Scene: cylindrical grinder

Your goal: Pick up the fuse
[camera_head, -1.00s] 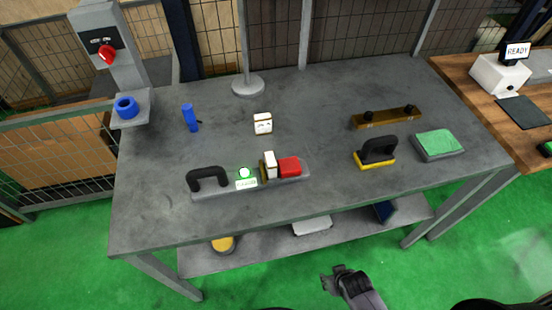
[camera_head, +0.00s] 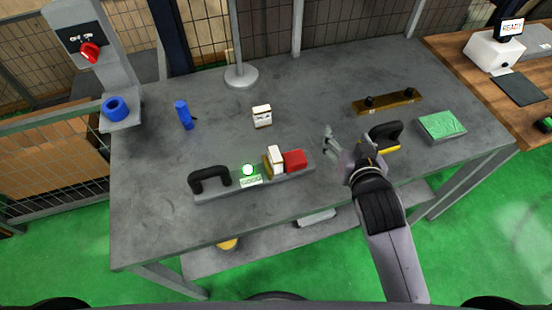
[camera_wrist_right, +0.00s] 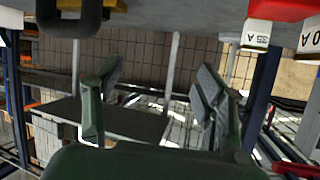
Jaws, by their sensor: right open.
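Two white fuse-like blocks show in the head view; I cannot tell which is the task's fuse. One white block (camera_head: 262,116) stands loose mid-table. The other white block (camera_head: 276,159) stands upright in a grey fixture (camera_head: 222,192) beside a red block (camera_head: 295,160). In the wrist view, a white block marked 35 A (camera_wrist_right: 257,35) and part of another lettered white block (camera_wrist_right: 311,40) show at upper right. My right gripper (camera_head: 330,142) is open and empty, right of the red block and apart from both white blocks. Its fingers also show in the wrist view (camera_wrist_right: 155,100). My left gripper is out of view.
A black-handled yellow tool (camera_head: 386,135) is close by my right gripper. A brown bar (camera_head: 387,102) and a green-topped block (camera_head: 441,125) lie at right. A black handle (camera_head: 209,179) rises from the fixture's left end. Bare table surrounds the loose white block.

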